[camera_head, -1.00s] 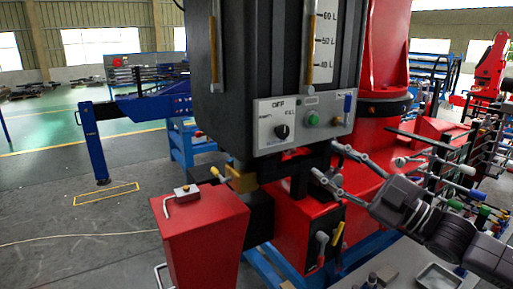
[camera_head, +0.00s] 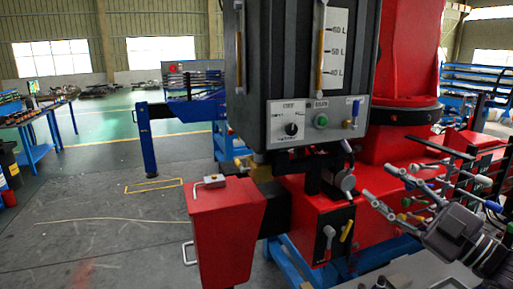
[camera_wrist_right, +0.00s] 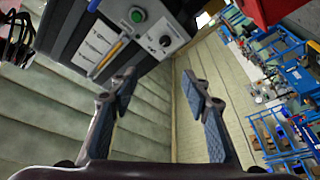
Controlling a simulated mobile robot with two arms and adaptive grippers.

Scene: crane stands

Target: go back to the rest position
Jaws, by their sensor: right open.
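My right gripper (camera_head: 386,190) is at the right of the head view, its arm coming in from the lower right. Its two fingers are spread, with nothing between them. It is to the right of the dark box with the control panel (camera_head: 315,122) and in front of the red machine. My left gripper is in neither view.
A red box-shaped bin (camera_head: 226,225) with a small handle piece on top stands at the lower centre. Rods and hoses of a rack (camera_head: 470,170) are close behind my right gripper. A blue stand (camera_head: 147,140) is farther back. Open floor lies at the left.

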